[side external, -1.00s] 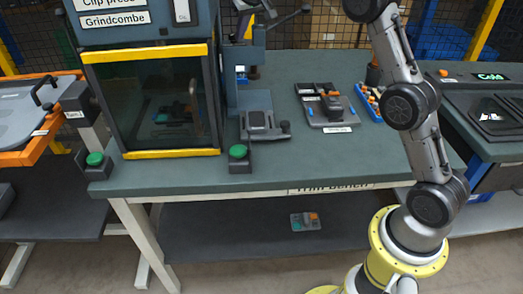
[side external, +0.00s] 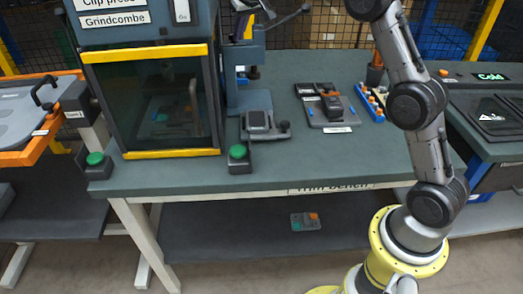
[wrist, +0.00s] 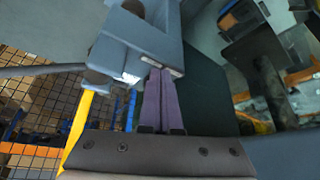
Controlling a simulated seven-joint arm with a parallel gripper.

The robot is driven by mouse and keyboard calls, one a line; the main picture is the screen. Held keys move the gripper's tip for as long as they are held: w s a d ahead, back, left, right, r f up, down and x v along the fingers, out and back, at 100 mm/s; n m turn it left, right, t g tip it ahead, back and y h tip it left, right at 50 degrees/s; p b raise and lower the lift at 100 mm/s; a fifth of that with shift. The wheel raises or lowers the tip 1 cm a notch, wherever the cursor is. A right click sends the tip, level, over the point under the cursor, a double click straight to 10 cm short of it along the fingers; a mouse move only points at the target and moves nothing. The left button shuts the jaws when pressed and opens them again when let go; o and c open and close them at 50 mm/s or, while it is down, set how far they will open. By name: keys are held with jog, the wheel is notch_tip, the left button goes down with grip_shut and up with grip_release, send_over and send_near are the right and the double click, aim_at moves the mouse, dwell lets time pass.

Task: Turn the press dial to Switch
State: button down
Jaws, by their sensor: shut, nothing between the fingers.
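The clip press (side external: 150,100) stands at the left of the bench in the side external view, with its dark window and yellow bars. Its upper front carries the signs "Clip press" and "Grindcombe". A small dark panel with a pale tag (side external: 182,12) is at its upper right. I cannot make out the dial or its Switch mark. My gripper (wrist: 160,78) is shut and empty in the wrist view. Its purple fingers point at a grey-blue machine body (wrist: 140,40), their tips close to its lower edge. I cannot tell whether they touch it.
A smaller grey-blue press (side external: 250,95) with a lever stands right of the window. Green buttons (side external: 238,152) (side external: 95,159) sit near the front edge. A parts tray (side external: 325,108) and a blue rack (side external: 371,101) lie further right. The bench front middle (side external: 330,165) is clear.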

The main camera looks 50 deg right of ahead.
jog(key=shift+r, duration=2.95)
